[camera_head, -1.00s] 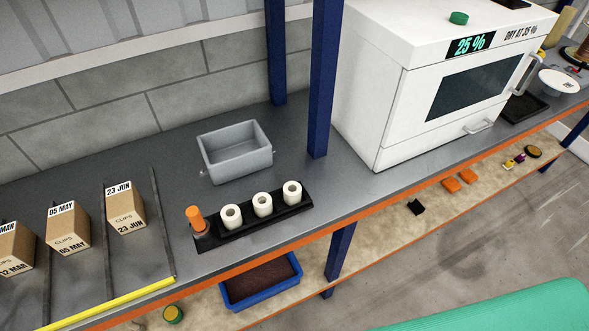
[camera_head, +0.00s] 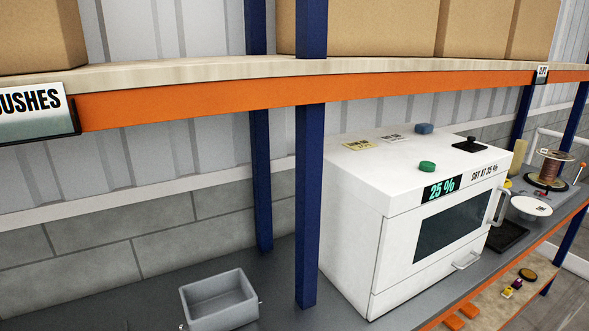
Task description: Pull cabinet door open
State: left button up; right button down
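The white cabinet (camera_head: 345,215) stands on the grey bench to the right of a blue upright. Its front door has a dark window (camera_head: 452,226) and looks shut. A vertical handle (camera_head: 498,206) sits at the door's right side. A display above the window reads 25 %, with the words DRY AT 35 % beside it. A smaller handle (camera_head: 467,260) is on the lower front panel. Neither of my grippers is in view.
Blue uprights (camera_head: 308,210) stand left of the cabinet. An orange-edged shelf (camera_head: 200,103) with cardboard boxes runs overhead. A grey bin (camera_head: 219,300) is on the bench. A black tray (camera_head: 507,237), a white dish (camera_head: 531,206) and a spool (camera_head: 550,167) stand right of the cabinet.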

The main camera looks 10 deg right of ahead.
aim_at(412, 241)
jog(key=z, duration=1.35)
jog(key=i+l, duration=0.7)
jog(key=l, duration=0.2)
jog(key=u, duration=0.05)
